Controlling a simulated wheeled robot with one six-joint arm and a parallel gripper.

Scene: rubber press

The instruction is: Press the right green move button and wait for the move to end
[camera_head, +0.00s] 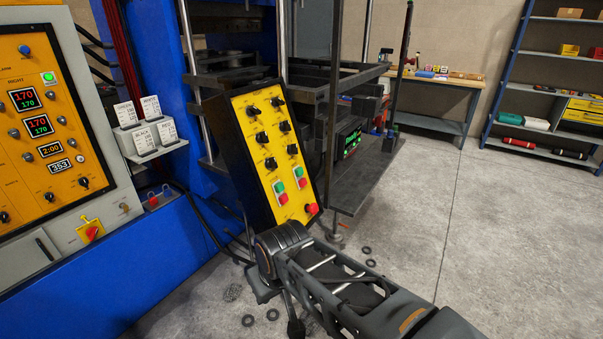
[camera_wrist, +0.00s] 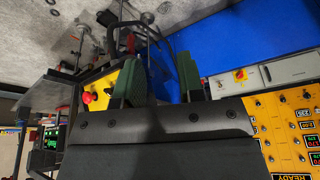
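The tilted yellow control panel (camera_head: 268,150) stands in the middle of the head view. Near its bottom are two button pairs, each a green button above a red one. The right green button (camera_head: 298,172) sits above a red button (camera_head: 303,184); the left green button (camera_head: 279,187) is beside it. My arm reaches below the panel, and my gripper's fingers cannot be made out there. In the wrist view my gripper (camera_wrist: 158,75) has its green-padded fingers apart with nothing between them. Part of the yellow panel (camera_wrist: 101,83) shows behind the left finger; its green buttons are hidden.
A large red button (camera_head: 312,209) is at the panel's lower right corner. The blue press (camera_head: 150,255) with a yellow control cabinet (camera_head: 55,130) stands left. A dark metal table (camera_head: 370,180) is right of the panel. Several black rings lie on the floor, which is open at right.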

